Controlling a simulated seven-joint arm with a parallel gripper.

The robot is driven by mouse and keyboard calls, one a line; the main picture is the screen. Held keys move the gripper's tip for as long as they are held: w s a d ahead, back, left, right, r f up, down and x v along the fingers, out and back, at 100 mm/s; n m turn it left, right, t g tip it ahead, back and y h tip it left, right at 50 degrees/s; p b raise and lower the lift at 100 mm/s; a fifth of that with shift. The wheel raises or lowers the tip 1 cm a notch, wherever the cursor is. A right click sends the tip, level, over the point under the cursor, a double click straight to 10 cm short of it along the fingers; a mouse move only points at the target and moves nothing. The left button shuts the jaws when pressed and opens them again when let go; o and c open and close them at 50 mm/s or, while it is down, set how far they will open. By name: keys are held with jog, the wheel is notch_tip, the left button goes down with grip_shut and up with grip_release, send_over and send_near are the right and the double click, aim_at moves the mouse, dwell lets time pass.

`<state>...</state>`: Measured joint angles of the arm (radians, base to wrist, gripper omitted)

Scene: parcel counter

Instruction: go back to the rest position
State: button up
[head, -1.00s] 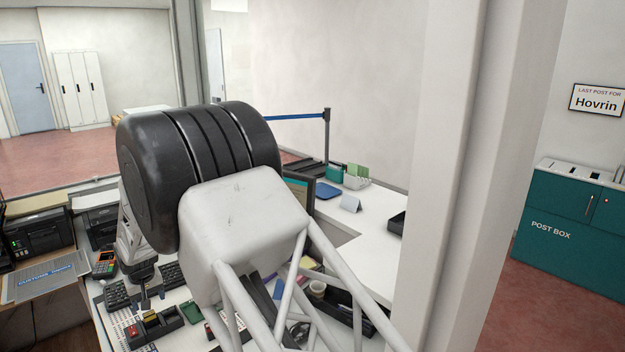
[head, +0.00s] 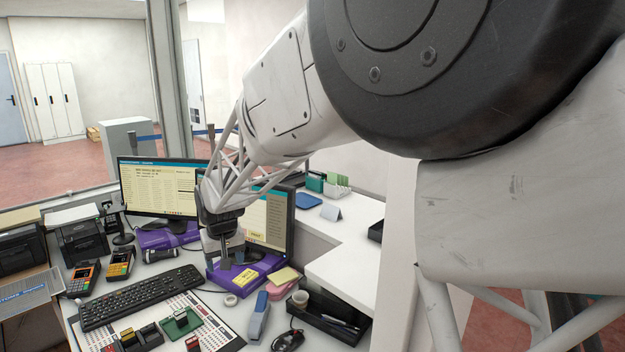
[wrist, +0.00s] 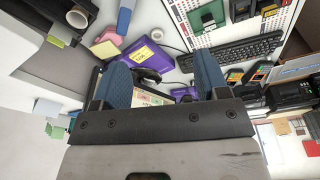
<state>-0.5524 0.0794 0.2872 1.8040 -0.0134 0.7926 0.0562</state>
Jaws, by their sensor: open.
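My gripper (head: 224,264) hangs in front of the two monitors, above the back of the desk, over a purple box (head: 250,265) with a yellow label. In the wrist view my gripper (wrist: 166,70) shows two blue fingers spread apart with nothing between them. The same purple box (wrist: 148,58) lies beyond the fingers there. I cannot tell from these views how high the fingertips are above it. My arm crosses the right and upper part of the head view and hides what is behind it.
Two monitors (head: 157,187) stand at the back. A black keyboard (head: 140,297), card terminals (head: 120,264), a stapler (head: 259,316) and a black tray (head: 331,318) crowd the desk. A white ledge (head: 350,262) and a pale post (head: 398,240) stand to the right. A glass partition frame (head: 163,80) rises behind.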

jog(key=s+d+r+m, duration=0.1)
jog(key=s+d+r, duration=0.2)
jog(key=s+d, duration=0.35)
jog(key=s+d+r+m, duration=0.1)
jog(key=s+d+r, duration=0.2)
jog(key=d, duration=0.7)
jog(key=s+d+r+m, duration=0.1)
jog(key=s+d+r, duration=0.25)
jog(key=d, duration=0.55)
jog(key=s+d+f+m, duration=0.1)
jog(key=s+d, duration=0.6)
jog(key=s, duration=0.4)
jog(key=s+d+f+m+h, duration=0.1)
jog(key=s+d+m, duration=0.1)
jog(key=s+d, duration=0.6)
jog(key=s, duration=0.4)
jog(key=shift+f+t, duration=0.4)
jog(key=shift+w, duration=0.1)
